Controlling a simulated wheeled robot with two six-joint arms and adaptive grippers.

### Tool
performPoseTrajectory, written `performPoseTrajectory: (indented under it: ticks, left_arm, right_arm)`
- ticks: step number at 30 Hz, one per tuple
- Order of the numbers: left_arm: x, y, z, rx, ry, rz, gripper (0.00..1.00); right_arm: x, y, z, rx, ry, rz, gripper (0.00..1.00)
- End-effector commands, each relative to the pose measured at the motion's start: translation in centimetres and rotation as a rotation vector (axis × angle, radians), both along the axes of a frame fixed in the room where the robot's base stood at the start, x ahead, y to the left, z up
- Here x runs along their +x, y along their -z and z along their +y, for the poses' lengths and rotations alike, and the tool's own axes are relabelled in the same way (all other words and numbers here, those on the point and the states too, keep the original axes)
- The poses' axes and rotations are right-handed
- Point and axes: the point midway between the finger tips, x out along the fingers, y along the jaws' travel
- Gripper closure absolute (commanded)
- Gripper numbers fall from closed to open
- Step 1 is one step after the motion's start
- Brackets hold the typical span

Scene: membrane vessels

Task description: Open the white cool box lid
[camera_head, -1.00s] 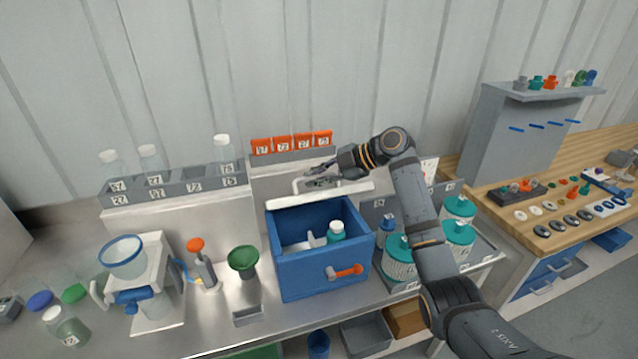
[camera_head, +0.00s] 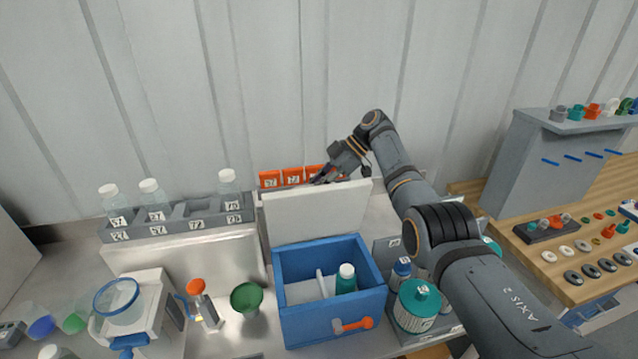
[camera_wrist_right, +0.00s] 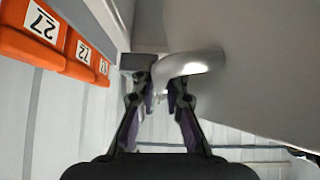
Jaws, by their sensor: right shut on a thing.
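The cool box has a blue body (camera_head: 332,324) and a white lid (camera_head: 318,213). The lid stands raised, roughly upright, at the back of the box, so the inside shows with a teal bottle with a white cap (camera_head: 346,278) and a pale divider. My right gripper (camera_head: 322,179) is at the lid's top edge, partly behind it in the head view. In the right wrist view my right gripper (camera_wrist_right: 160,92) is shut on the lid's curved handle (camera_wrist_right: 190,64), with the lid's panel (camera_wrist_right: 260,70) at the right. My left gripper is not in view.
Orange numbered blocks (camera_head: 293,177) stand close behind the lid. A teal-lidded jar (camera_head: 418,305) stands right of the box, near my right arm.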

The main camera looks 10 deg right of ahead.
Motion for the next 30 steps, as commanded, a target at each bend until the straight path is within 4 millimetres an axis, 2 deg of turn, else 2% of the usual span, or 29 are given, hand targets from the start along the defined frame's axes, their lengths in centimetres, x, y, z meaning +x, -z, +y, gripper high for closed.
performPoseTrajectory:
  ticks: [16, 17, 18, 30]
  left_arm:
    - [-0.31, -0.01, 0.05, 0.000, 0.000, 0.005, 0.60]
    - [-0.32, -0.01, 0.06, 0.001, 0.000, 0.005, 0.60]
    - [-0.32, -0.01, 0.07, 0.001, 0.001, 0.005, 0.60]
    - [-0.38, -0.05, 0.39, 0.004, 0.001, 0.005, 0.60]
  right_arm:
    - [-0.20, 0.33, 0.18, -0.005, 0.002, 0.028, 1.00]
    - [-0.20, 0.33, 0.18, -0.005, 0.002, 0.028, 0.84]
    - [-0.20, 0.33, 0.18, -0.005, 0.001, 0.027, 0.79]
    - [-0.16, 0.20, 0.22, -0.003, 0.001, 0.025, 0.78]
